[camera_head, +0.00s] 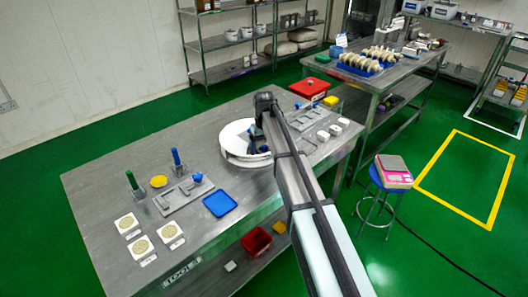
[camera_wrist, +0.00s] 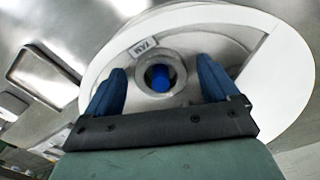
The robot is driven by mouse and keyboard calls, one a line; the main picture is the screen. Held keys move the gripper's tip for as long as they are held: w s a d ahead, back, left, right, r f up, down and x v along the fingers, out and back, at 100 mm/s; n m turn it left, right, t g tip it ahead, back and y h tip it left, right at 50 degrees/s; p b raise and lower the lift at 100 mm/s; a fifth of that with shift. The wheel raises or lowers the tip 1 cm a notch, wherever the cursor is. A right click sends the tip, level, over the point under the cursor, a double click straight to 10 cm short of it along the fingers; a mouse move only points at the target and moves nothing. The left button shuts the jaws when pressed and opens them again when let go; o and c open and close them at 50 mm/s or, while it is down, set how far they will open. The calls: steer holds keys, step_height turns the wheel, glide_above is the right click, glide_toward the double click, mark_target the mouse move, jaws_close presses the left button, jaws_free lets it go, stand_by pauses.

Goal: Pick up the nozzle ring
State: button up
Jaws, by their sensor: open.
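A grey metal ring, which looks like the nozzle ring (camera_wrist: 182,83), lies inside a white round dish (camera_wrist: 290,62) in the wrist view. A blue round piece (camera_wrist: 159,76) shows in its dark centre. My gripper (camera_wrist: 161,68) is open, with its two dark blue fingers on the left and right of the ring. Whether the fingers touch it or are level with it cannot be told. In the head view my gripper (camera_head: 258,146) is over the right part of the white dish (camera_head: 231,135). The arm hides the ring there.
The dish stands on a long metal table (camera_head: 100,180). To its left are a blue tray (camera_head: 219,204), grey fixtures (camera_head: 180,196) and upright green and blue handles. A grey rack (camera_head: 306,117) and a red box (camera_head: 309,87) stand to the right. The table's left end has free room.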

steer(key=shift+c, duration=0.4)
steer(key=c, duration=1.1)
step_height(320, 180, up, 10)
stand_by(0.3)
